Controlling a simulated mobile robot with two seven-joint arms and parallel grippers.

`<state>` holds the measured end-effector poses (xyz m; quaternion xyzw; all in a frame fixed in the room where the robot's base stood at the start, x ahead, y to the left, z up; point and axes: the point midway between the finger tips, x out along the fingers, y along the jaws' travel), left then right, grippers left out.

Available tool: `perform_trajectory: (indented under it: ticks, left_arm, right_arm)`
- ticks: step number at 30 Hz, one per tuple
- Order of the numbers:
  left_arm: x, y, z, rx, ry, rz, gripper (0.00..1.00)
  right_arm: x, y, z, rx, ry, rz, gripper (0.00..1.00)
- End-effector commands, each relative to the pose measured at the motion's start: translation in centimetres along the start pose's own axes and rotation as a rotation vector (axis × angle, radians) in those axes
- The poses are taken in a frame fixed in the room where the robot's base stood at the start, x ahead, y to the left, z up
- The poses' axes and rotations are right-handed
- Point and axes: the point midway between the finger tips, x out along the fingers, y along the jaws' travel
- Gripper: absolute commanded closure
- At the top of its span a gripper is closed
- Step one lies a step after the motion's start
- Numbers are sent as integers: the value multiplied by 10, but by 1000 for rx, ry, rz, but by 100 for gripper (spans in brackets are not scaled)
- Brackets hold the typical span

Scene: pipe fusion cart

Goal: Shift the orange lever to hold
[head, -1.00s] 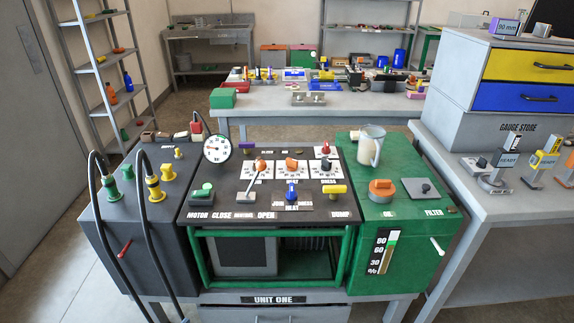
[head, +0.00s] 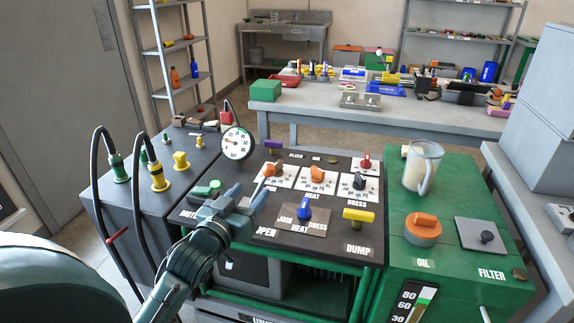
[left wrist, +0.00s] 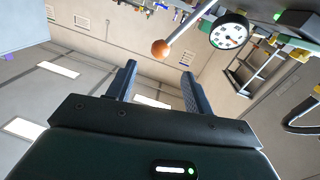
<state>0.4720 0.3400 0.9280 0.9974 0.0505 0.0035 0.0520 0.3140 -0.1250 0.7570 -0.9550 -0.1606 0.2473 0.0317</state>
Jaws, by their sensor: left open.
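The orange lever (head: 268,170) has a round orange knob on a thin pale stem and stands on the dark top panel. Its base and part of its label row are hidden behind my left gripper (head: 248,196); "OPEN" can be read beside it. In the left wrist view, the orange knob (left wrist: 160,48) and its stem show just beyond and roughly midway between the fingertips (left wrist: 158,72). My left gripper is open and empty, close to the lever, apparently not touching it. My right gripper is not in view.
A dial gauge (head: 236,143) stands behind the lever. Orange and black dials, a blue knob (head: 304,209) and a yellow dump handle (head: 358,215) lie to the right. Black hoses with green and yellow fittings (head: 157,176) stand left. A clear jug (head: 422,167) stands on the green cabinet.

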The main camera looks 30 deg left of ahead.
Motion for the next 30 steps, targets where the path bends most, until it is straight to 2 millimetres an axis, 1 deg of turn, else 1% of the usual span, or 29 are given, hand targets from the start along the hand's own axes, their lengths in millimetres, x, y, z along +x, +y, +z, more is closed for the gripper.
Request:
perform_trajectory:
  ticks: [5,12,15,18,21,24,30]
  left_arm:
    - [29,0,-2,2,1,0,48]
    - [80,0,-1,3,-1,0,48]
    - [98,0,0,3,-1,0,48]
    - [111,0,0,3,-1,1,48]
    - [120,0,1,2,-2,0,48]
    - [124,1,1,2,-3,1,48]
    - [126,1,1,2,-4,1,48]
  right_arm:
    - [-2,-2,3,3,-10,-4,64]
    - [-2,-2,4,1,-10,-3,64]
    - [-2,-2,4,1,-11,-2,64]
    - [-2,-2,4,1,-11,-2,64]
    - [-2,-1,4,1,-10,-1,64]
    - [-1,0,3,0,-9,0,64]
    - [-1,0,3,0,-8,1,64]
